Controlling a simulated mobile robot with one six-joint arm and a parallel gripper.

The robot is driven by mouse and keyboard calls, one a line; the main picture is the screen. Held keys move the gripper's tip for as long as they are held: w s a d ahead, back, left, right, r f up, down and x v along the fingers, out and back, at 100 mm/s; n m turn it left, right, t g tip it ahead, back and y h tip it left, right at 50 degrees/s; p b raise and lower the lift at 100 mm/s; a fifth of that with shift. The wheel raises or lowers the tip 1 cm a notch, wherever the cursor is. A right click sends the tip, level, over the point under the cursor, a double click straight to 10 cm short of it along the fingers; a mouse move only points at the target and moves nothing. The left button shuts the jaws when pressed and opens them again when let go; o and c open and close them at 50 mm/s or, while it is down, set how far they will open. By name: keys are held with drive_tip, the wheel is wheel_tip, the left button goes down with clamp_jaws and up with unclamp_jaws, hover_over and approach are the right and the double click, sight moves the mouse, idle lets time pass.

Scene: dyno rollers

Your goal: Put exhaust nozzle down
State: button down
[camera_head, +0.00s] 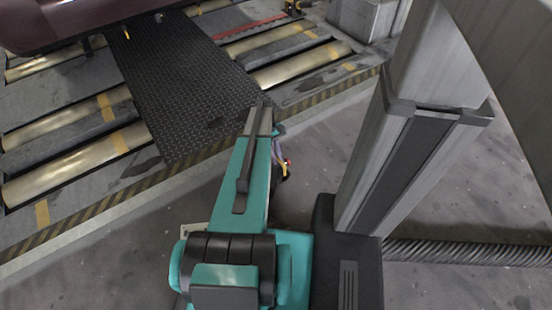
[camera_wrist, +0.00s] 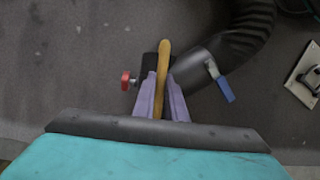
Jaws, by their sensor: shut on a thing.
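The exhaust nozzle (camera_wrist: 203,62) is a dark pipe with a yellow handle bar, a red knob on its left and a blue lever on its right. My gripper (camera_wrist: 162,78), with purple fingers, is shut on the yellow handle in the wrist view. The nozzle seems to be above grey floor, but its height is unclear. In the head view, my teal arm hides most of the gripper and nozzle. Only a purple finger and a small red and yellow part (camera_head: 286,166) show beside the arm.
A dark ribbed hose (camera_wrist: 256,22) runs up and right from the nozzle. In the head view, rollers (camera_head: 70,175) and a black tread plate (camera_head: 185,90) lie behind a striped edge, beneath a dark red vehicle (camera_head: 70,20). A grey post (camera_head: 410,130) stands right. Floor (camera_head: 100,265) lower left is clear.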

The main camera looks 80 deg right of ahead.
drive_tip(key=c, duration=1.8)
unclamp_jaws()
drive_tip(key=shift+f, duration=0.1)
drive_tip(key=p+v, duration=0.3)
drive_tip(key=v, duration=0.9)
